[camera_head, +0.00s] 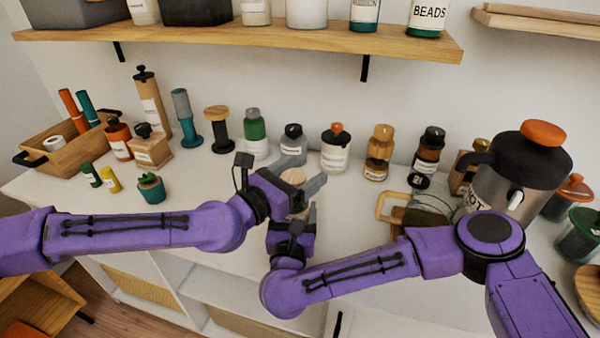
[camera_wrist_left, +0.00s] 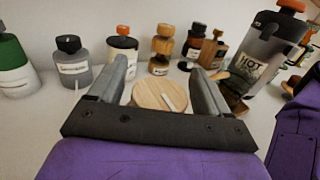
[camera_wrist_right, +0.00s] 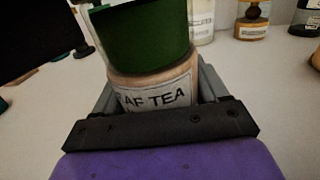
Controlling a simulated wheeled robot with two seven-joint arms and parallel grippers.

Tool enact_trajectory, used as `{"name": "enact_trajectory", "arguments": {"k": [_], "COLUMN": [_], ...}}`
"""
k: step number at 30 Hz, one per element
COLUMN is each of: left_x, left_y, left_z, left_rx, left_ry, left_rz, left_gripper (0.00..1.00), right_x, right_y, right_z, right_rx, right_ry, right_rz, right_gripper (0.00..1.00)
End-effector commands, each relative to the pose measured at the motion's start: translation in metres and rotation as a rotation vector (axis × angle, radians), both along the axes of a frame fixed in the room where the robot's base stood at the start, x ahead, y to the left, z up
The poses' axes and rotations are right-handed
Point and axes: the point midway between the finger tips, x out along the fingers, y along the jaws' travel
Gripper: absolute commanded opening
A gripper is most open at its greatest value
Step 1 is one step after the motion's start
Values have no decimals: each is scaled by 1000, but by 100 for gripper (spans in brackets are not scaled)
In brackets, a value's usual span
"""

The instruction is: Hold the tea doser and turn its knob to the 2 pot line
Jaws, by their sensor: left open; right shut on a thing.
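The tea doser has a pale body with a label ending in "AF TEA" (camera_wrist_right: 155,98) and a green section (camera_wrist_right: 150,42) above it in the right wrist view. My right gripper (camera_wrist_right: 158,88) is shut on the labelled body. The round wooden knob (camera_wrist_left: 160,93) with a short white line shows in the left wrist view; in the head view its top (camera_head: 296,179) is partly hidden by my grippers. My left gripper (camera_wrist_left: 160,72) is open, with one finger on each side of the knob. I see no pot lines, and contact with the knob cannot be told.
Several bottles and jars stand along the wall behind, including a green bottle (camera_head: 255,135) and an orange-topped jar (camera_head: 335,150). A large hot pot (camera_head: 505,185) and a glass pot with a wooden handle (camera_head: 425,207) stand at the right. The counter's front left is mostly clear.

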Motion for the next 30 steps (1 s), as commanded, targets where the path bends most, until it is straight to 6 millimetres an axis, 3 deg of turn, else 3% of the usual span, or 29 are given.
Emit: {"name": "enact_trajectory", "arguments": {"k": [5,10,20,30], "left_x": [0,0,0,-3], "left_y": [0,0,-1,-3], "left_z": [0,0,0,-2], "left_rx": [0,0,-3,-5], "left_ry": [0,0,1,8], "left_rz": [0,0,-31,-241], "left_gripper": [78,26,26,26], "right_x": [0,0,0,0], "right_y": [0,0,0,1], "right_z": [0,0,0,0], "right_rx": [0,0,0,-1], "right_ry": [0,0,1,0], "right_rz": [0,0,0,2], "right_gripper": [27,27,27,27]}}
